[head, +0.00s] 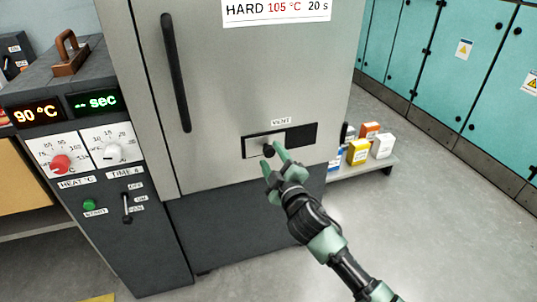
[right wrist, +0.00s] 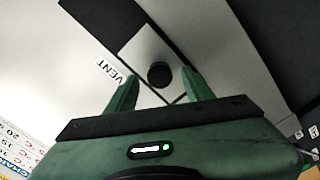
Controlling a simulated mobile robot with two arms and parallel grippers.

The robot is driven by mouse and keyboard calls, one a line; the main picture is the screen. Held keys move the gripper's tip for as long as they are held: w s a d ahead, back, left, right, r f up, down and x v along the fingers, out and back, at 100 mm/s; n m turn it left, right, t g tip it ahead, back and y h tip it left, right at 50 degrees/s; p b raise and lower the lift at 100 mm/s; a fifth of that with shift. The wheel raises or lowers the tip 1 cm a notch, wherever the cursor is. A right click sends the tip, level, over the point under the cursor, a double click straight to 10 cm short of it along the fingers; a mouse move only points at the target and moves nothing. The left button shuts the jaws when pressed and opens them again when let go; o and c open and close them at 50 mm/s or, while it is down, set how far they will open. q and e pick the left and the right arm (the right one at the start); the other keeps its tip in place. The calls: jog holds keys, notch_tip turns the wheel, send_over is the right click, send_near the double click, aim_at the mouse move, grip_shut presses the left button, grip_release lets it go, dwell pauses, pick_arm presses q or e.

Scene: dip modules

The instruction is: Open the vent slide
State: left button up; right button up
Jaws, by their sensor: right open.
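The vent slide is a pale plate (head: 258,147) with a round black knob (head: 269,151), set in a black frame on the grey oven door under a "VENT" label (head: 281,121). The plate covers the left part of the frame; the right part (head: 303,134) shows dark. My right gripper (head: 272,155) is open at the knob. In the right wrist view the knob (right wrist: 160,74) sits between the spread fingertips (right wrist: 161,76), with a gap on each side. The plate (right wrist: 148,46) is behind it. My left gripper is not in view.
A black door handle (head: 176,72) stands out at upper left. A control panel with dials (head: 60,163) and a small lever (head: 127,207) is at the left. Bottles and boxes stand on a low shelf (head: 372,166) at the right. Floor right of my arm is clear.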

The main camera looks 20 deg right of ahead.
aim_at(270, 154)
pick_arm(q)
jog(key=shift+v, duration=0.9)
pick_arm(e)
jog(key=shift+w, duration=1.6)
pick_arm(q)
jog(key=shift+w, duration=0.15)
pick_arm(e)
grip_shut()
jog(key=shift+f, duration=0.1)
